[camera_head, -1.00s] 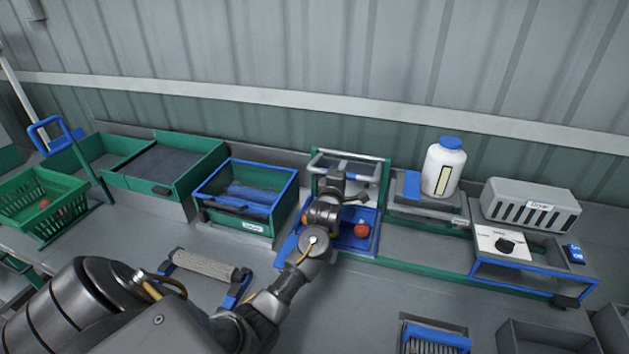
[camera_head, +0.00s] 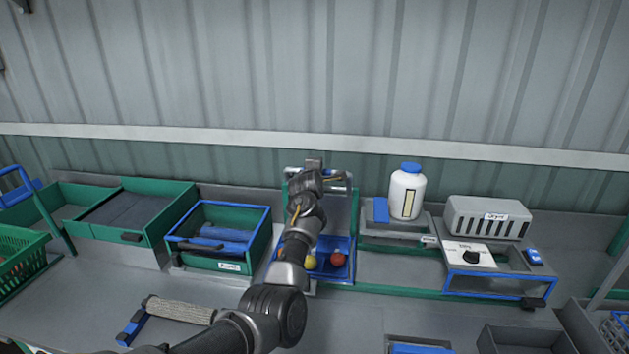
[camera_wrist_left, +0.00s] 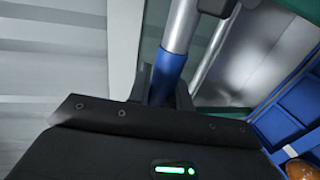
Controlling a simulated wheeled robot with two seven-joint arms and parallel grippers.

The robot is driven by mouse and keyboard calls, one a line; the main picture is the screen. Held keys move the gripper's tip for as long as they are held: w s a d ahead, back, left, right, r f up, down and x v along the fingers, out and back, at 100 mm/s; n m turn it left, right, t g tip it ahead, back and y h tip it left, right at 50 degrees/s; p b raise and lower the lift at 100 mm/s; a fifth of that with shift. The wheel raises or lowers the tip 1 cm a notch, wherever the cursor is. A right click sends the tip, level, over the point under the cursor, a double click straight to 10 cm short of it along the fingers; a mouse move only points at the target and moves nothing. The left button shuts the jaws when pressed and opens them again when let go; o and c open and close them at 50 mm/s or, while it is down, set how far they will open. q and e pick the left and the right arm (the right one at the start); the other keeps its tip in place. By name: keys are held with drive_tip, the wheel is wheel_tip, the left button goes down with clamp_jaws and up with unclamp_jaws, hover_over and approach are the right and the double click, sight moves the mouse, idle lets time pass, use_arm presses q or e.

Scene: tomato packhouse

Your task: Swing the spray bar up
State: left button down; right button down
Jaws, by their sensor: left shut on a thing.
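The spray bar is a silver tube with a blue grip sleeve. In the left wrist view the spray bar (camera_wrist_left: 168,72) runs up between the dark fingers, and my left gripper (camera_wrist_left: 163,92) is shut on the blue sleeve. In the head view my left gripper (camera_head: 316,168) is raised at the top of the green-sided frame (camera_head: 354,212), above the blue tray (camera_head: 341,243). My gripper hides much of the spray bar there; a piece of silver tube (camera_head: 291,171) shows beside it. My right gripper is not in view.
A red tomato (camera_head: 337,259) and a yellow one (camera_head: 310,262) lie in the blue tray. A blue-rimmed green bin (camera_head: 262,238) stands to the left. A white bottle (camera_head: 406,194) stands to the right. A roller brush (camera_head: 179,310) lies in front.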

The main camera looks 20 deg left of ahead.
use_arm(q)
drive_tip(key=shift+w+a+r, duration=0.15)
drive_tip(key=shift+w+r, duration=0.05)
drive_tip(key=shift+w, duration=0.5)
drive_tip(key=shift+f+g, duration=0.3)
idle(0.8)
drive_tip(key=c, duration=1.4)
unclamp_jaws()
drive_tip(key=shift+o, duration=0.6)
drive_tip(key=shift+w, duration=0.25)
drive_tip(key=b+v, duration=0.2)
drive_tip(key=v, duration=0.8)
drive_tip(key=shift+s, duration=0.35)
